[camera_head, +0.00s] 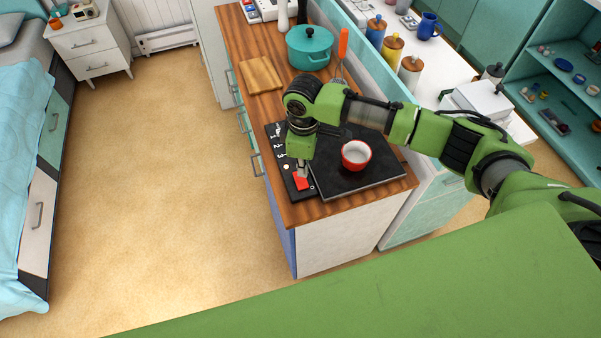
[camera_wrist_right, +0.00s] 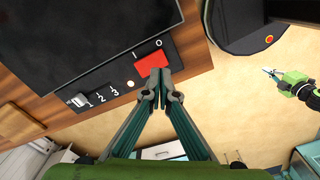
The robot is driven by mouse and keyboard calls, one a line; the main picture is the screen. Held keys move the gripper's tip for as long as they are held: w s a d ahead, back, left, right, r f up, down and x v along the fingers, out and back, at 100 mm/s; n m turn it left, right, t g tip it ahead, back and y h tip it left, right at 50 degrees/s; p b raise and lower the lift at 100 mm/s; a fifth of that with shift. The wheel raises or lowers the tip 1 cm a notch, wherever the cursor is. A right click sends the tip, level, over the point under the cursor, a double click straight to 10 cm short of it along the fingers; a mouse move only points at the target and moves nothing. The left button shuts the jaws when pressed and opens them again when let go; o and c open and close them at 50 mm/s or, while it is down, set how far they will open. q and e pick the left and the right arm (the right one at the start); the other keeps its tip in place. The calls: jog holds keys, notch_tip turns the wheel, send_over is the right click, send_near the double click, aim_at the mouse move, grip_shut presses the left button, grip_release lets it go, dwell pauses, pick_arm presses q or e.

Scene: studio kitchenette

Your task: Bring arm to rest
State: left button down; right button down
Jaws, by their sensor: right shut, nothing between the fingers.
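My right arm reaches in from the right over the counter in the head view. Its right gripper (camera_head: 302,172) points down at the red switch (camera_head: 301,182) on the black control panel (camera_head: 282,160). In the right wrist view the gripper's fingertips (camera_wrist_right: 160,86) are together with nothing between them. They are just beside the red switch (camera_wrist_right: 153,63), marked I and O; whether they touch it I cannot tell. What looks like my left gripper (camera_wrist_right: 273,73) shows small at the right of the wrist view. It is out of the head view.
A teal pot (camera_head: 309,48), a wooden board (camera_head: 261,75) and an orange-handled whisk (camera_head: 343,44) are farther back. Jars (camera_head: 392,48) line the right-hand counter. The floor (camera_head: 170,180) to the left is free.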

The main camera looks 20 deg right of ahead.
jog(key=shift+r+p, duration=0.5)
jog(key=shift+r, duration=0.2)
